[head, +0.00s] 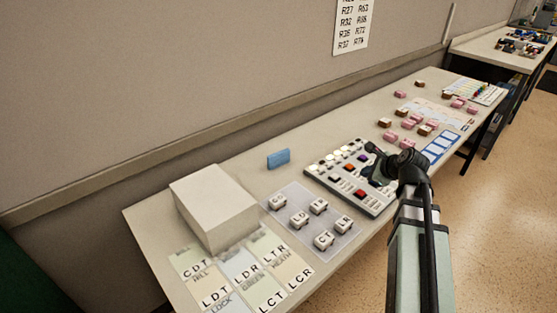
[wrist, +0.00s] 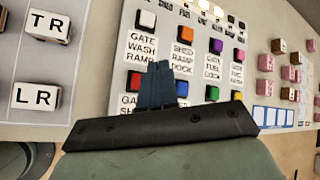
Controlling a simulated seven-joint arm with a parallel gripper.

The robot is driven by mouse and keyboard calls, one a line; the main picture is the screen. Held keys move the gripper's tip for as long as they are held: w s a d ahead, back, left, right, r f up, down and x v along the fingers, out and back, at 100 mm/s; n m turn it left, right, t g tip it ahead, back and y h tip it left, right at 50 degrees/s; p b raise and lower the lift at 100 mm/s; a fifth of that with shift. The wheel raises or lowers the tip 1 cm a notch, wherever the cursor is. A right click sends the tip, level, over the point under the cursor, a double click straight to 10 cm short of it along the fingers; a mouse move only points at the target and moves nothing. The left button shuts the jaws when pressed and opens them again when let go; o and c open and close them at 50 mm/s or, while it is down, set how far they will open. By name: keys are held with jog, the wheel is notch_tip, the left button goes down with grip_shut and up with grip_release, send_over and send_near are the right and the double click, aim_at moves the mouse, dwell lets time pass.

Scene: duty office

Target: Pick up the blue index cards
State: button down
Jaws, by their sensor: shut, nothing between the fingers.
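The blue index cards (head: 278,158) show in the head view as a small blue block near the back edge of the table, by the wall. They do not show in the wrist view. My gripper (head: 371,149) is over the button panel (head: 378,205), to the right of the cards and apart from them. In the wrist view my gripper's dark blue fingers (wrist: 158,66) are shut together and empty, in front of the panel's labelled coloured buttons.
A white box (head: 215,205) stands left of the cards. A grey mat (head: 331,240) with several lettered blocks lies in front of them. Pink and brown blocks (head: 409,124) are scattered farther right. The tabletop around the cards looks clear.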

jog(key=c, duration=1.9)
grip_release()
jog(key=o, duration=0.9)
jog(key=shift+o, duration=0.2)
